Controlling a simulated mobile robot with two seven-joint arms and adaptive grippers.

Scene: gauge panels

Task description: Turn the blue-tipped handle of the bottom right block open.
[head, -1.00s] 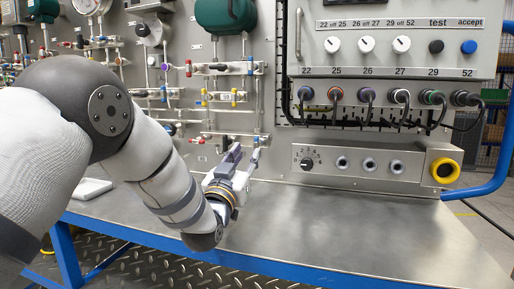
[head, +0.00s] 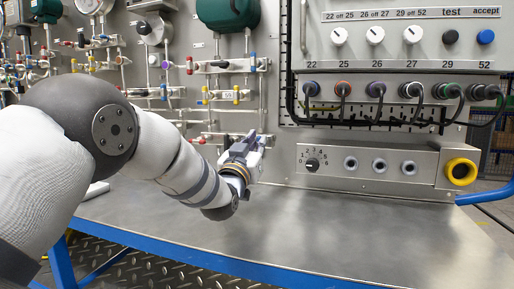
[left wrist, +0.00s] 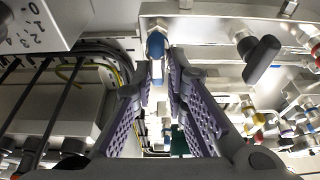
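The bottom right block (left wrist: 215,35) is a silver bar at the top of the left wrist view. Its blue-tipped handle (left wrist: 155,45) shows just beyond the fingertips, near the gap between them. A black-ended handle (left wrist: 262,58) is on the same bar further right. In the head view my left gripper (head: 258,141) is at the panel's lower part and hides much of the block and the blue-tipped handle. My right gripper is not in view.
A grey box with a numbered dial (head: 312,164) and a yellow ring (head: 461,172) stands right of my left gripper. Pipes and coloured valves (head: 225,95) are above. The metal bench top (head: 300,225) is clear in front.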

